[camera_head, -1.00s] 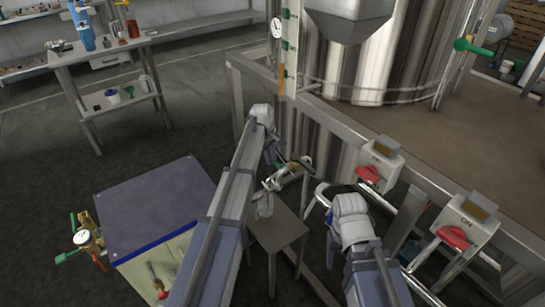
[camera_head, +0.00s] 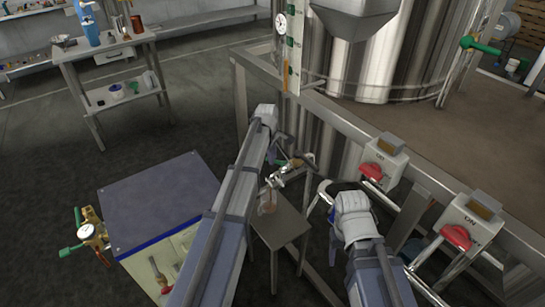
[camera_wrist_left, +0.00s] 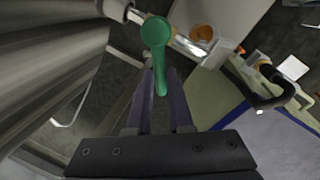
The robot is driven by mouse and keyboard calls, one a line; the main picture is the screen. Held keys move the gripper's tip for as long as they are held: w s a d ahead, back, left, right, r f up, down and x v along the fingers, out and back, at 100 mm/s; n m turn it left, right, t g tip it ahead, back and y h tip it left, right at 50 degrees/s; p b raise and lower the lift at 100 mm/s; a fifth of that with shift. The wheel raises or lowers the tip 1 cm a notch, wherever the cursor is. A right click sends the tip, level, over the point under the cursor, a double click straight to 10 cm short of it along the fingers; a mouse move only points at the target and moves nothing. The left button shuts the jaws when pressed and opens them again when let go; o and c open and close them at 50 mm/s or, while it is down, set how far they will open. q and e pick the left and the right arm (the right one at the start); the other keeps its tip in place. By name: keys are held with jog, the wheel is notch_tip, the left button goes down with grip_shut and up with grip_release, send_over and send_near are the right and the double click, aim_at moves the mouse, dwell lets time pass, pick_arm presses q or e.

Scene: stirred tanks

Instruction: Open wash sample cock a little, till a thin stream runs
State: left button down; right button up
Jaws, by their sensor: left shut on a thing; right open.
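The sample cock (camera_head: 289,172) is a metal fitting on a pipe by the tank, above a small grey stand. In the left wrist view its green lever (camera_wrist_left: 157,45) runs down between the fingers of my left gripper (camera_wrist_left: 160,98), which is shut on it. In the head view my left gripper (camera_head: 276,152) is at the cock, partly hidden by its own arm. A small glass vessel (camera_head: 267,201) stands on the stand below the cock. I cannot make out a stream. My right gripper (camera_head: 319,196) is open and empty, right of the stand.
The steel tank (camera_head: 345,70) and its frame rail (camera_head: 350,122) stand behind the cock. Two switch boxes with red knobs (camera_head: 371,171) (camera_head: 456,237) are on the right. A blue-topped cabinet (camera_head: 155,200) stands left of my left arm.

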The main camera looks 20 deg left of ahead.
pick_arm(q)
jog(key=c, duration=0.8)
grip_release()
jog(key=shift+r, duration=0.1)
jog(key=r+p, duration=0.2)
jog(key=s+r+p, duration=0.1)
jog(key=r+p, duration=0.4)
jog(key=shift+s+r+p, duration=0.25)
jog(key=shift+s+p, duration=0.05)
jog(key=shift+p, duration=0.05)
